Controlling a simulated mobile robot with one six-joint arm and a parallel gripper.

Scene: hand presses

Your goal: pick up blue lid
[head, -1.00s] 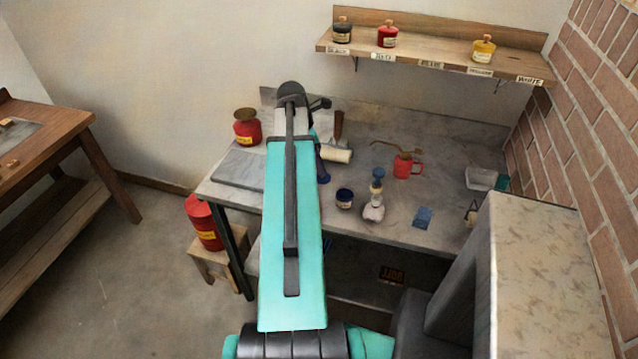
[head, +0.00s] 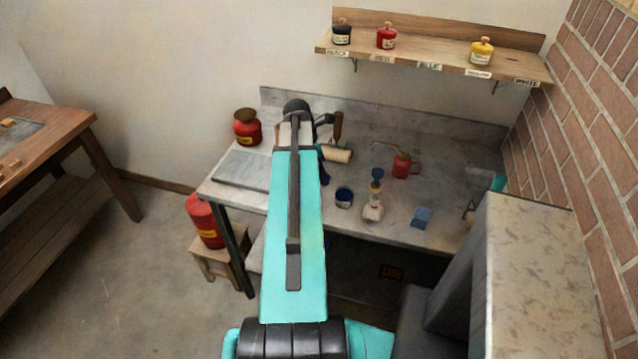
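The open jar of blue ink (head: 344,198) stands on the grey stone bench, with dark blue showing inside its rim and no lid on it. I cannot clearly make out the blue lid. A dark blue shape (head: 323,179) shows at the right edge of my turquoise arm, partly hidden by it; I cannot tell what it is. My arm reaches out over the bench to the left of the jar. My gripper is hidden behind the arm, so its fingers do not show.
A blue-topped tool (head: 377,174), a pale rounded object (head: 372,213), a small blue piece (head: 421,217), a red can (head: 402,166) and a roller (head: 337,154) crowd the bench (head: 455,170). Black, red and yellow jars stand on the shelf (head: 440,64). A brick wall bounds the right.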

